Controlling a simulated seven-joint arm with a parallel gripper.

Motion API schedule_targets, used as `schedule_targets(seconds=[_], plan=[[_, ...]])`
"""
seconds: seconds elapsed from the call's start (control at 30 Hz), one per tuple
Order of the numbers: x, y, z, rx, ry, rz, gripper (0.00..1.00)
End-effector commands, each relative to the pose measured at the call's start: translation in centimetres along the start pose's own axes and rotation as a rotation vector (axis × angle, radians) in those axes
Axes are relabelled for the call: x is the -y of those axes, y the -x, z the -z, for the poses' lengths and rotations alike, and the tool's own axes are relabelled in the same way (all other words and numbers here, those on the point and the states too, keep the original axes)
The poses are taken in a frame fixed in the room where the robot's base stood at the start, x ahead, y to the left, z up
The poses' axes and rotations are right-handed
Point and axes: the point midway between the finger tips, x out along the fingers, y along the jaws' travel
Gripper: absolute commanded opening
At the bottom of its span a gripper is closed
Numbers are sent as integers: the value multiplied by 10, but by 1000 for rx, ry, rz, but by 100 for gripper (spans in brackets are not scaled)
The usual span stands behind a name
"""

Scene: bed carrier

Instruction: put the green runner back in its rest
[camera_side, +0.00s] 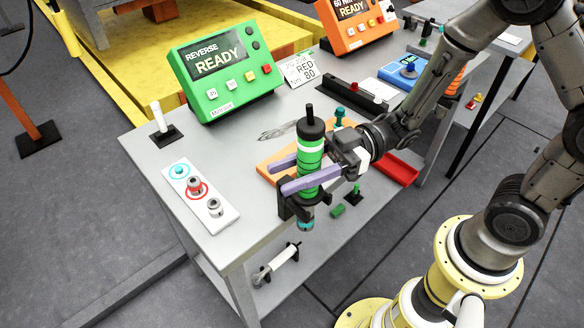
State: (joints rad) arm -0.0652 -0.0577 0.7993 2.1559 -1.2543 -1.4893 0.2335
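The green runner (311,160) is an upright cylinder with a black top, green body, pale bands and a teal lower end. It stands at the table's front edge. My gripper (294,176) reaches in from the right, with one purple finger on each side of the runner's green body, and looks shut on it. A black bracket (287,207) at the table edge is beside the runner's lower part and may be its rest. I cannot tell whether the runner is seated in it or just in front of it, since the near finger and the runner hide part of it.
A white strip with round fittings (200,198) lies at left, near a white peg on a black base (159,120). A green READY console (225,75) stands behind. An orange board (272,167), red tray (398,170) and small green block (338,210) are close to my gripper.

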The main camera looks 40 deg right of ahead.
Motion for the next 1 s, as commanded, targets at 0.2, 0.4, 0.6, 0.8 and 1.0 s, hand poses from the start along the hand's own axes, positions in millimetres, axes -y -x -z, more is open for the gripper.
schedule_targets(seconds=[0.2, 0.4, 0.6, 0.8, 1.0], plan=[[0, 0, 2, -3, 3, 0, 80], [0, 0, 1, -2, 1, 0, 80], [-1, 6, -1, 2, -2, -3, 80], [-2, 30, 0, 0, -1, -7, 80], [-1, 60, 0, -1, 0, -7, 80]])
